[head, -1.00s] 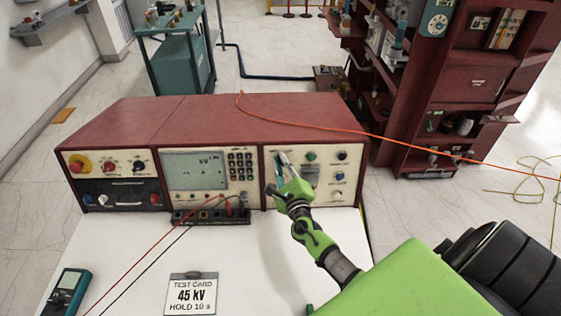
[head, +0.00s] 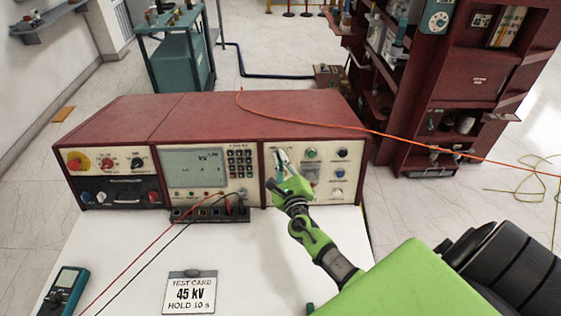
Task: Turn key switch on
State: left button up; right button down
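The red test console (head: 210,118) stands at the back of the white table, with a control panel on its right side. My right gripper (head: 280,160) is at the upper left of that right panel (head: 330,190), its narrow fingers pointing at the panel face. The key switch cannot be made out; the gripper covers that part of the panel. I cannot tell whether the fingers touch anything or are closed on something. My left gripper is not in view.
A test card (head: 190,292) reading 45 kV, hold 10 s, and a teal meter (head: 64,291) lie on the table (head: 130,250). Red and black leads run from the console's front sockets. An orange cable (head: 400,140) crosses over the console to the right. A red shelf unit (head: 470,85) stands behind right.

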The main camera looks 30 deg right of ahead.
jog(key=m+b, duration=0.1)
jog(key=m+h+b, duration=0.1)
jog(key=m, duration=0.1)
jog(key=m+b, duration=0.1)
jog(key=shift+f+h, duration=0.25)
jog(key=shift+h, duration=0.15)
jog(key=m+h+b, duration=0.1)
jog(key=m+b, duration=0.1)
jog(key=m, duration=0.1)
jog(key=m+g+h+b, duration=0.1)
jog(key=m+b, duration=0.1)
jog(key=m, duration=0.1)
jog(key=shift+d, duration=0.1)
jog(key=m+g+h+b, duration=0.1)
jog(key=m, duration=0.2)
jog(key=m+g+h+b, duration=0.1)
jog(key=m+b, duration=0.1)
jog(key=m, duration=0.2)
jog(key=shift+s+d+r, duration=0.1)
jog(key=shift+r, duration=0.05)
jog(key=shift+m+g+h+b, duration=0.3)
jog(key=shift+m+g+b, duration=0.3)
jog(key=shift+m, duration=1.3)
jog(key=c, duration=2.5)
grip_release()
jog(key=shift+d, duration=0.1)
jog(key=shift+c, duration=0.2)
jog(key=shift+s, duration=0.15)
jog(key=v, duration=1.2)
jog(key=shift+r, duration=0.15)
